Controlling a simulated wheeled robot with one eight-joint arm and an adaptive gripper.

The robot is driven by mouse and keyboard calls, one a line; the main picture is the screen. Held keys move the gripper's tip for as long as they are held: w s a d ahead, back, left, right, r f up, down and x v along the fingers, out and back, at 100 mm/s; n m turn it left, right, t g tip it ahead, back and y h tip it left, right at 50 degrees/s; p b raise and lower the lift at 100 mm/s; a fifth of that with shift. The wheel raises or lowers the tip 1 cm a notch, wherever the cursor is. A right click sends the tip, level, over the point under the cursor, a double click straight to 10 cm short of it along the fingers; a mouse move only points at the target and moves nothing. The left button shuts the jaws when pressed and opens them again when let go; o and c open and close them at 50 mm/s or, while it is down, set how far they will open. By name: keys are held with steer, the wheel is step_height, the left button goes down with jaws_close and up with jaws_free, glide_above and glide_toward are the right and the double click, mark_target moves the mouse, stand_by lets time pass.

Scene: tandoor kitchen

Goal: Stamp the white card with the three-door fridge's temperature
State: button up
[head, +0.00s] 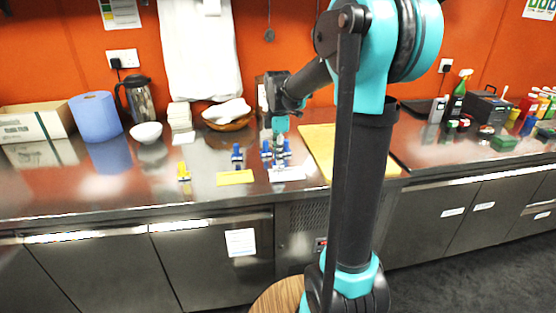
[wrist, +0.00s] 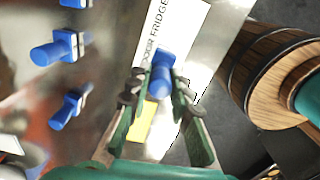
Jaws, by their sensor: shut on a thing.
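My gripper (wrist: 160,88) is shut on a blue-handled stamp (wrist: 161,78). In the head view my gripper (head: 280,138) is low over the counter, just behind the white card (head: 288,174). In the wrist view the white card (wrist: 181,38) lies beyond the held stamp, with the printed words "DOOR FRIDGE" partly readable. Whether the stamp touches the card I cannot tell; its face is hidden. Other blue stamps (wrist: 57,47) lie to the left, one of them nearer (wrist: 68,108). A yellow card (head: 235,177) lies left of the white card, with a yellow stamp (head: 184,172) further left.
A wooden board (head: 322,150) lies right of the stamps. A bread basket (head: 229,122), white bowl (head: 146,132), blue paper roll (head: 97,117) and steel jug (head: 139,98) stand behind left. The steel counter's front edge runs close in front of the cards. A paper notice (head: 240,242) hangs on a fridge door below.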

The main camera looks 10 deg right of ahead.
steer(key=shift+r, duration=1.9)
